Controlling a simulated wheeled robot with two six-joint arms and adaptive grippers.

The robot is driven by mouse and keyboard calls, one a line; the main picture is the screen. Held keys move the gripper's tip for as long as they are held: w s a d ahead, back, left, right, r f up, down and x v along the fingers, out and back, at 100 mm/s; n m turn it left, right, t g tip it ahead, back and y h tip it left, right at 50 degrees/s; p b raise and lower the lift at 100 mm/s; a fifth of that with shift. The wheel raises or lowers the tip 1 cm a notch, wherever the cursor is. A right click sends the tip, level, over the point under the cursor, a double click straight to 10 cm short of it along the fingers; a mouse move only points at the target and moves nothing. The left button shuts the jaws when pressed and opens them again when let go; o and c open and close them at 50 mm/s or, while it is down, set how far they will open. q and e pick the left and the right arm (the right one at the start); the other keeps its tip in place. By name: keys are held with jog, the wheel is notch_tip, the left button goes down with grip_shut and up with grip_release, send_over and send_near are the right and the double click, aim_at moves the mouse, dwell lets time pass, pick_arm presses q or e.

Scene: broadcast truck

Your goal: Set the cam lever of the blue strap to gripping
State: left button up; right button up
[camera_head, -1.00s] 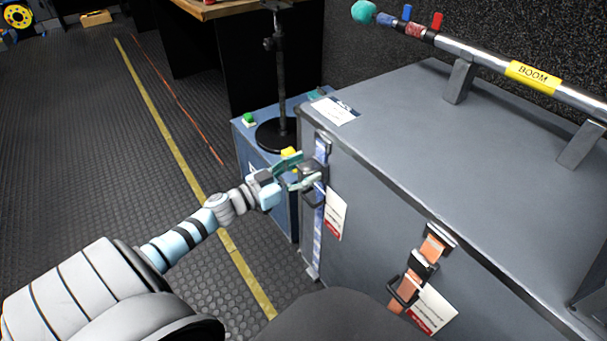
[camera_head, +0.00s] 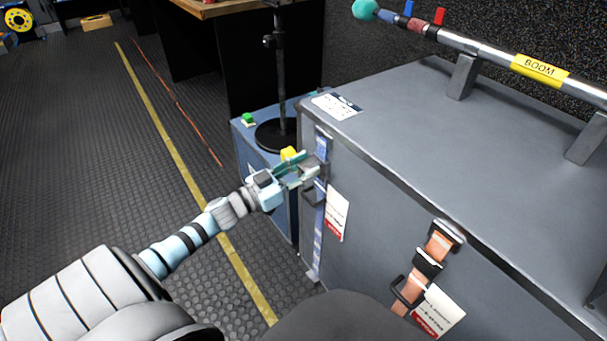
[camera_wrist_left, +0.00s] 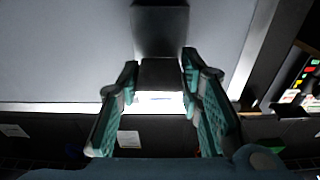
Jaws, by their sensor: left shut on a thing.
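The blue strap (camera_head: 318,235) runs down the front of a grey case near its left edge. Its buckle (camera_head: 322,170) sits high on the strap, partly hidden by my left gripper (camera_head: 308,168). In the left wrist view, the gripper's teal fingers (camera_wrist_left: 159,66) stand on both sides of a dark grey block, the cam lever (camera_wrist_left: 160,76), and are shut on it. The lever's exact angle is hard to tell. A black loop (camera_head: 312,195) shows just below the gripper. My right gripper is not in view.
An orange strap (camera_head: 437,244) with its own buckle and tag is to the right on the case (camera_head: 400,130). A white-red tag (camera_head: 337,213) hangs beside the blue strap. A blue box (camera_head: 245,145) carrying a black stand (camera_head: 280,135) is behind the gripper. The floor at left is open.

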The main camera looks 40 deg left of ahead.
pick_arm(q)
jog(key=shift+f, duration=0.1)
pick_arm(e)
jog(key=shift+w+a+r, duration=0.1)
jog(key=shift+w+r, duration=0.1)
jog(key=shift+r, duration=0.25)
pick_arm(q)
jog(key=o, duration=1.2)
jog(key=shift+c, duration=0.2)
jog(key=shift+s, duration=0.1)
jog(key=v, duration=1.2)
jog(key=shift+f, duration=0.1)
